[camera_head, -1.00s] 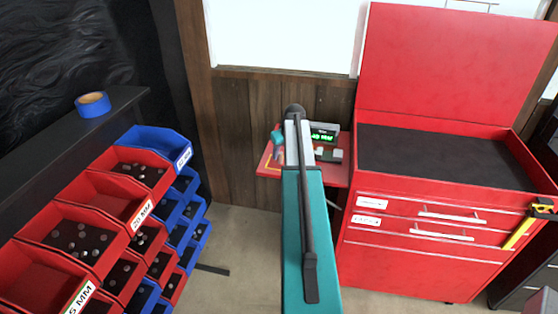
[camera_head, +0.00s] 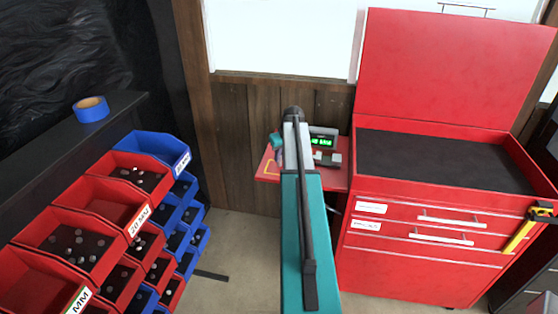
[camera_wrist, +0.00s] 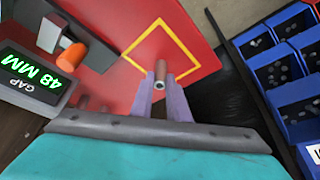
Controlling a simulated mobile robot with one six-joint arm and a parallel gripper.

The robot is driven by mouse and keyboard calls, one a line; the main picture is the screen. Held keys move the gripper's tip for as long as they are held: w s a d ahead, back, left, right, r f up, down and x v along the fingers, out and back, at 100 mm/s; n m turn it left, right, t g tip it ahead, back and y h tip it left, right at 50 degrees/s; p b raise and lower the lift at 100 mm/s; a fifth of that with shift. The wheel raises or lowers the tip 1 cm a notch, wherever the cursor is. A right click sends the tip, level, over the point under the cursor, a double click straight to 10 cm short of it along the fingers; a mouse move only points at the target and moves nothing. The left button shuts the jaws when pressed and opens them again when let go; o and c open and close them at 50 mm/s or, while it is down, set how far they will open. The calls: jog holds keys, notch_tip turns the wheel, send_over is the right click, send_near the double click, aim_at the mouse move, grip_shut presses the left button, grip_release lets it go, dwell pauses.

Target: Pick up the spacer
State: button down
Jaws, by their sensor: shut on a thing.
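The spacer (camera_wrist: 160,74) is a small grey tube with a hole through its end. In the wrist view it sits between the tips of my gripper's two pale purple fingers. My gripper (camera_wrist: 161,84) is shut on it, above the red shelf (camera_wrist: 115,90) with a yellow square outline (camera_wrist: 163,22). In the head view my arm and wrist cover part of this shelf (camera_head: 335,181), and the spacer cannot be made out there. A display (camera_wrist: 35,75) on the shelf reads "GAP 48 MM" in green.
An orange cylinder (camera_wrist: 73,56) is beside the display. Red and blue bins (camera_head: 95,205) with small parts stand at left, below a blue tape roll (camera_head: 91,109). A red tool chest (camera_head: 430,230) stands at right. Bare floor (camera_head: 240,235) shows between them.

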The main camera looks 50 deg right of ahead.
jog(key=shift+r+b, duration=0.7)
jog(key=shift+r, duration=0.55)
jog(key=s+a+r+b, duration=0.1)
jog(key=s+a+b, duration=0.3)
jog(key=s+a, duration=0.4)
jog(key=s, duration=0.6)
jog(key=shift+r+b, duration=0.3)
jog(key=shift+b, duration=0.1)
jog(key=shift+w, duration=0.1)
